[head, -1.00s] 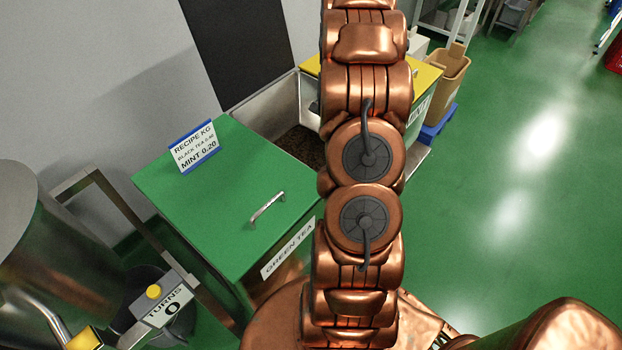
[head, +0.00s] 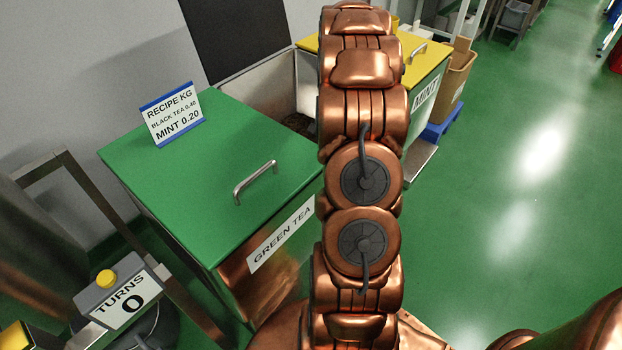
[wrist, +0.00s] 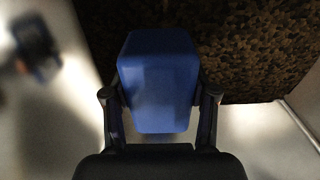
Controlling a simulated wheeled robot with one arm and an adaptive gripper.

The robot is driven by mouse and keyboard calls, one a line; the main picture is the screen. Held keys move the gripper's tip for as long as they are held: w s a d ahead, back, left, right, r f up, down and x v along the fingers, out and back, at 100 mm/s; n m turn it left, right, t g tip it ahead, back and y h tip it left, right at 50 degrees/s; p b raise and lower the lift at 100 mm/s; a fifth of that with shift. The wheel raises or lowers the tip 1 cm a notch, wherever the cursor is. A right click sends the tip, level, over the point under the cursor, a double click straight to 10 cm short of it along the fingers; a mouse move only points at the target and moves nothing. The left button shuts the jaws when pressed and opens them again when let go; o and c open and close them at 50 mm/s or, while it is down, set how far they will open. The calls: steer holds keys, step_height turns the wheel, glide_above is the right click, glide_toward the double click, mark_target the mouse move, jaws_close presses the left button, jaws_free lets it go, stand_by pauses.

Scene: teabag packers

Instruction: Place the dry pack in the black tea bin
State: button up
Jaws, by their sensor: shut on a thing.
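My gripper (wrist: 160,105) is shut on a blue pack (wrist: 158,75), a block with rounded edges, which I take to be the dry pack. The wrist view shows it held between both fingers in front of dark brown loose tea (wrist: 250,45). The gap between pack and tea cannot be told. In the head view, the open black tea bin (head: 262,90) stands between the green and yellow bins, with dark contents partly in sight. My arm covers part of it and hides my gripper and the pack there.
The shut green tea bin (head: 200,170) has a handle and a recipe sign (head: 172,115) on its lid. The yellow-lidded mint bin (head: 412,65) stands beyond my arm. A turns counter (head: 125,300) is at lower left. The green floor (head: 530,220) at right is clear.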

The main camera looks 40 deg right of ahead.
step_height(320, 180, down, 3)
steer(key=shift+f+b, duration=0.2)
steer(key=shift+b, duration=0.7)
steer(key=shift+f+b, duration=0.5)
steer(key=shift+f, duration=4.3)
steer(key=shift+f, duration=0.1)
steer(key=o, duration=1.4)
steer(key=shift+c, duration=0.2)
step_height(320, 180, up, 12)
steer(key=shift+r+p, duration=0.1)
steer(key=shift+p, duration=0.55)
steer(key=shift+r, duration=0.1)
